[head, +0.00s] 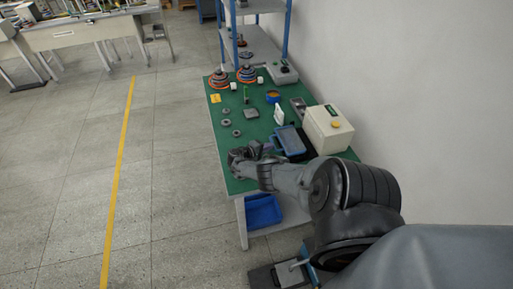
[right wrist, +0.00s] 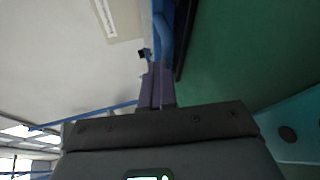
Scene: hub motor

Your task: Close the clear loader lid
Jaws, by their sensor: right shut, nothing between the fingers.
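The loader (head: 290,141) is a blue-framed unit with a greyish see-through panel, on the green table in the head view. The panel looks like its lid and seems raised at a tilt, but its exact angle is hard to tell. My right gripper (head: 266,148) is low over the table, just left of the loader's near side. In the right wrist view the fingers (right wrist: 157,86) are together with nothing between them. A blue edge (right wrist: 176,30) passes close beyond the fingertips; I cannot tell if they touch it. My left gripper is out of view.
Small grey parts (head: 226,122) lie to the left. A wall bounds the right side.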

